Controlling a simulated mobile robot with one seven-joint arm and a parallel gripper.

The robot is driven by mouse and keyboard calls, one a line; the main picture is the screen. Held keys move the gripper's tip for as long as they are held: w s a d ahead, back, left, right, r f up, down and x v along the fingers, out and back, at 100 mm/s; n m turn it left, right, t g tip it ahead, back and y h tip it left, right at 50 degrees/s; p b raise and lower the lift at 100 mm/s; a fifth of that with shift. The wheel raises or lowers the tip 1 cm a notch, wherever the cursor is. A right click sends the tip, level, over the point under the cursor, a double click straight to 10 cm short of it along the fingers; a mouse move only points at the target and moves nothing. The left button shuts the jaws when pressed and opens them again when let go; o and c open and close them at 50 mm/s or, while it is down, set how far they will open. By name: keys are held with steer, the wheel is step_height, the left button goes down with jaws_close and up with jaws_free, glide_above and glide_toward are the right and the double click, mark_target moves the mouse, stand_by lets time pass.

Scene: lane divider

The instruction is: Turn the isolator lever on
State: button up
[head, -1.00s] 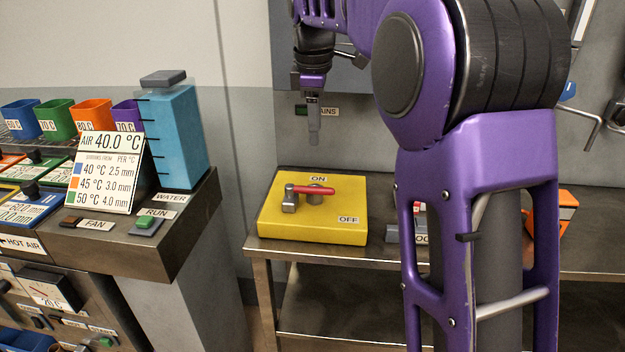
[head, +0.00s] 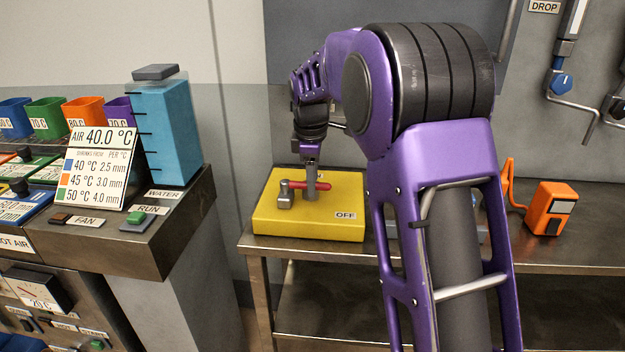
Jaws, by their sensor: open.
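The isolator is a yellow box (head: 338,230) on the metal bench. On its top is a red lever (head: 322,185) lying roughly level across the picture, on a grey post, with a grey block (head: 284,199) at its left end. The OFF label (head: 345,215) is at the box's front right; the ON label is hidden behind my gripper. My gripper (head: 311,174) is open, pointing down, with its fingers at or just behind the middle of the lever. Whether they touch it cannot be told.
An orange device (head: 550,209) with a cable stands on the bench (head: 400,258) at right. At left are a blue water tank (head: 168,130), a temperature card (head: 97,168) and the FAN and RUN switches. My arm hides the bench's middle.

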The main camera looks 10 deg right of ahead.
jaws_close()
stand_by(1.4)
